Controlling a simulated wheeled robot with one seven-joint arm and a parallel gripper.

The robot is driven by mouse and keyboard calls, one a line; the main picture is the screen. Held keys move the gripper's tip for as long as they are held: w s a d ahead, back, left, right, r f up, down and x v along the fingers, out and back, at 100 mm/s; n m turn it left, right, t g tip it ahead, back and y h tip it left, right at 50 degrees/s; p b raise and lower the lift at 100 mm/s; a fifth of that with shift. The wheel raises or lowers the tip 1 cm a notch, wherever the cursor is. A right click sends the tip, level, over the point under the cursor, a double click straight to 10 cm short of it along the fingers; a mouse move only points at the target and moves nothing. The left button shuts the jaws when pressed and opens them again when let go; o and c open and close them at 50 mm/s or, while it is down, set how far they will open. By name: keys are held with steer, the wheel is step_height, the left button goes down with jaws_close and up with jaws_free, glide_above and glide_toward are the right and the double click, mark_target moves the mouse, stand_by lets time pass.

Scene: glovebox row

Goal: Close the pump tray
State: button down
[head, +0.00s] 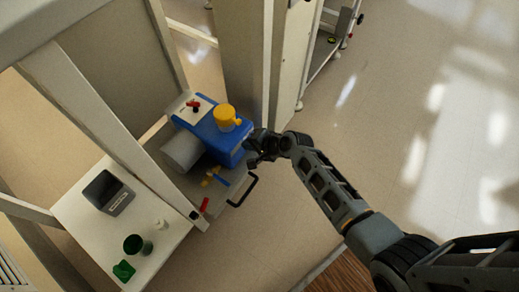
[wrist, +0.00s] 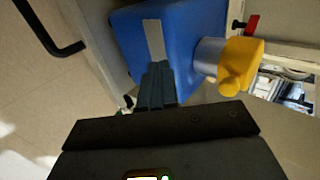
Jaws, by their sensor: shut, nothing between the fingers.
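The pump tray (head: 192,188) is a grey pull-out shelf at the glovebox frame in the head view. It stands out toward my arm, with a black bar handle (head: 248,193) on its front edge. On it sit a blue pump (head: 228,145) with a yellow cap (head: 225,117) and a grey cylinder (head: 182,152). My gripper (head: 253,158) is beside the pump's front side, above the handle end. In the wrist view, my gripper (wrist: 158,72) is shut and empty, its fingertips over the blue pump (wrist: 128,28); contact cannot be told. The handle (wrist: 48,32) is at upper left there.
A white table (head: 80,232) to the lower left holds a dark box (head: 108,192), a green cup (head: 133,244) and a green piece (head: 123,270). The floor (head: 400,120) to the right is clear.

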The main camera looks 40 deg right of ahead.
mark_target(230, 136)
steer(key=shift+w+a, duration=0.2)
steer(key=shift+w, duration=0.45)
steer(key=shift+w+a, duration=0.25)
steer(key=shift+w, duration=0.55)
steer(key=shift+w+a, duration=0.3)
steer(key=shift+w, duration=0.5)
steer(key=shift+w+a, duration=0.25)
steer(key=shift+w, duration=0.55)
steer(key=shift+s, duration=0.1)
